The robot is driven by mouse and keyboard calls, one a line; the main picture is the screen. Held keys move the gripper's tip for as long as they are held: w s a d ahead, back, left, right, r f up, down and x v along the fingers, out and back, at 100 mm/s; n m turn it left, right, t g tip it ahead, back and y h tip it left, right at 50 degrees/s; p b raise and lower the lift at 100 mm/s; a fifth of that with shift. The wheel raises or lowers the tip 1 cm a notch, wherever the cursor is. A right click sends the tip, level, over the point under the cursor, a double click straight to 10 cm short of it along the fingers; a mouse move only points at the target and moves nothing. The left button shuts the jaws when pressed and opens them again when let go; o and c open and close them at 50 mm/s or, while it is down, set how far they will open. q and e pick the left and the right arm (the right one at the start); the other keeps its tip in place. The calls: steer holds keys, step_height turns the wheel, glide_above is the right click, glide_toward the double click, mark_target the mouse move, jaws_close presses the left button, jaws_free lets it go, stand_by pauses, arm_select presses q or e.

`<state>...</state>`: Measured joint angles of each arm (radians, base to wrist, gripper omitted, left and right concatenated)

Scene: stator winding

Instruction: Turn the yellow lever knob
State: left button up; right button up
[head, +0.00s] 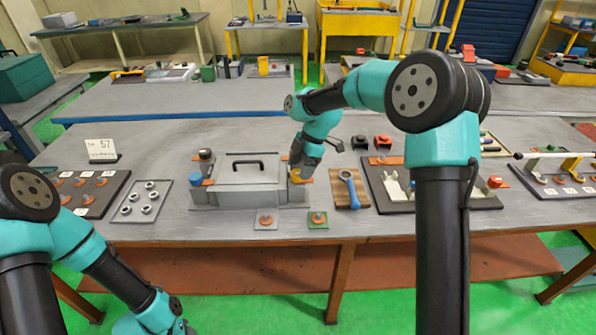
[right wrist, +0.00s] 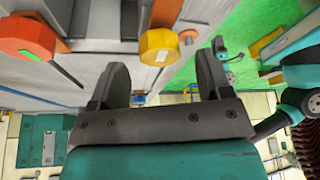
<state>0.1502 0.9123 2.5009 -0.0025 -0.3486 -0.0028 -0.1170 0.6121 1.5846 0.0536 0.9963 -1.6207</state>
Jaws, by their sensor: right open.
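The yellow knob (right wrist: 158,47) shows in the right wrist view as a faceted cap with a small pale mark on its face. My right gripper (right wrist: 162,62) is open, with one finger on each side of the knob's line and visible gaps on both sides. The knob lies at or just beyond the fingertips. In the head view my right gripper (head: 300,174) is low at the right end of the grey box (head: 234,172), and a bit of yellow shows there. The lever under the knob is mostly hidden. My left gripper is out of view.
An orange knob (right wrist: 27,40) is left of the yellow one in the wrist view. A blue cap (head: 195,179) stands at the box's left end. A wooden board with a blue-handled wrench (head: 351,192) lies just right of my right gripper. Small pads (head: 265,226) lie in front.

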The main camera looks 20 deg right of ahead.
steer(key=shift+x, duration=1.1)
steer(key=c, duration=0.9)
steer(key=shift+c, duration=0.2)
